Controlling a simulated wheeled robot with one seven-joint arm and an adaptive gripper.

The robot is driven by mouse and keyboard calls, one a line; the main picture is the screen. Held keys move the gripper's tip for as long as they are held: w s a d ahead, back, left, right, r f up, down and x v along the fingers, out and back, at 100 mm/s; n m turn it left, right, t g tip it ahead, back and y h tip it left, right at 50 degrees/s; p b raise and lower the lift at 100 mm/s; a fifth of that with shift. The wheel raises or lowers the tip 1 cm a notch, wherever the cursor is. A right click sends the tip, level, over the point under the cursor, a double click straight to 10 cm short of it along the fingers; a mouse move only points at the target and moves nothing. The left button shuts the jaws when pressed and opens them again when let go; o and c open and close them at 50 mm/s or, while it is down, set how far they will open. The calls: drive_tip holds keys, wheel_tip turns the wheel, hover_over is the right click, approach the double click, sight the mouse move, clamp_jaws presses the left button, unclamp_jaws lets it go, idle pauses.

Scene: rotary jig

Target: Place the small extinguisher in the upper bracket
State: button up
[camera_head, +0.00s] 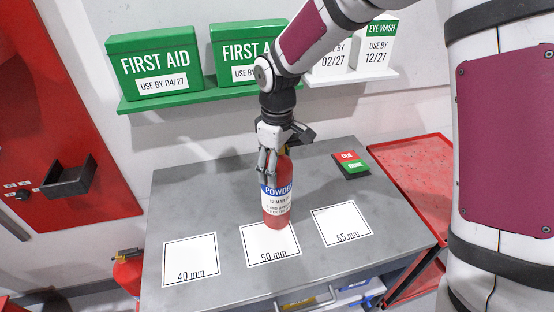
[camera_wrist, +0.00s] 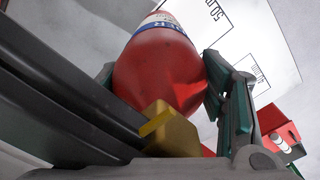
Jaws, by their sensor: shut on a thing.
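The red extinguisher (camera_head: 277,214) has a blue and white "POWDER" label and stands roughly upright over the 50 mm square (camera_head: 262,245) on the grey table. I cannot tell whether its base touches the table. My gripper (camera_head: 270,165) is shut on its upper part from above. In the wrist view the red body (camera_wrist: 160,75) sits between the fingers, with a brass-coloured valve (camera_wrist: 172,130) close to the camera. The fingers hide part of its top. A black open holder (camera_head: 68,177) is on the red panel at the left; I cannot tell if it is the upper bracket.
Other squares, 40 mm (camera_head: 190,260) and 65 mm (camera_head: 342,222), lie either side. A red and green "DUE/DONE" block (camera_head: 350,165) is at the table's back right. A green shelf (camera_head: 165,101) holds first aid boxes. Another extinguisher (camera_head: 127,272) is low at the left.

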drive_tip(key=shift+w+f, duration=0.1)
idle(0.3)
drive_tip(key=o, duration=1.9)
drive_tip(key=shift+o, duration=0.2)
wheel_tip(320, 180, up, 12)
drive_tip(key=shift+r+b, duration=0.15)
drive_tip(key=shift+b, duration=0.4)
